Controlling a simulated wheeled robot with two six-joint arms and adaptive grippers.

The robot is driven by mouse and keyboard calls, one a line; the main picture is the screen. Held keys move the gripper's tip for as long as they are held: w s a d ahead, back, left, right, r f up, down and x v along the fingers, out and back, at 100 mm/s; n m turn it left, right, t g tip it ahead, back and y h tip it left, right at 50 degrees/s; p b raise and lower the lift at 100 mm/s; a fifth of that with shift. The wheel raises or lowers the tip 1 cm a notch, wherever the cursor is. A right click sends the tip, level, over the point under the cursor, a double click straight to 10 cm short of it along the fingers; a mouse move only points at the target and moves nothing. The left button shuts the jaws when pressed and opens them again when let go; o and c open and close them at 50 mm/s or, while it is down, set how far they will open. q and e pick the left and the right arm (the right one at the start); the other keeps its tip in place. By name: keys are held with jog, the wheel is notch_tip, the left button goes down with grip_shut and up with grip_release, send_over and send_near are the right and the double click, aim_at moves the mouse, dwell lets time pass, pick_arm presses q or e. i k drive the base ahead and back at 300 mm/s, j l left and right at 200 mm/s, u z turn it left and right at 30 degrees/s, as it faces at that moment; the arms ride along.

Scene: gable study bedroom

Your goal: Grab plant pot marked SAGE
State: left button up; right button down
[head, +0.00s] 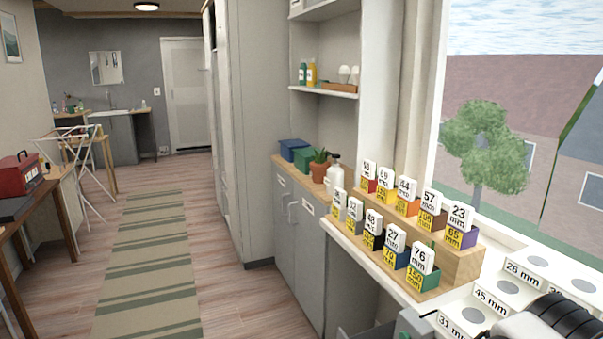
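A small green spiky plant in a terracotta pot (319,172) stands on the wooden top of the grey cabinet, back from the window. I can read no SAGE mark on it, and no other plant pot shows indoors. Boxes stand to its left and a white pump bottle (333,172) to its right.
A stepped wooden rack (460,262) with several small coloured boxes and mm number cards stands by the window. A white block with mm labels (505,288) is nearer. Grey cabinets (293,225) line the right. The striped rug (150,260) lies on clear floor.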

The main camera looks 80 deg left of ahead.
aim_at(318, 167)
jog(key=u, duration=2.4)
jog(key=i+j+z, duration=0.1)
jog(key=z, duration=0.7)
jog(key=i+j+z, duration=0.25)
jog(key=j, duration=0.25)
jog(key=i+j+z, duration=0.1)
jog(key=j+z, duration=0.2)
jog(key=j, duration=0.2)
jog(key=i+j+z, duration=0.1)
jog(key=j+z, duration=0.15)
jog(key=j, duration=0.35)
jog(key=j+z, duration=0.3)
jog(key=j, duration=0.25)
jog(key=i, duration=0.05)
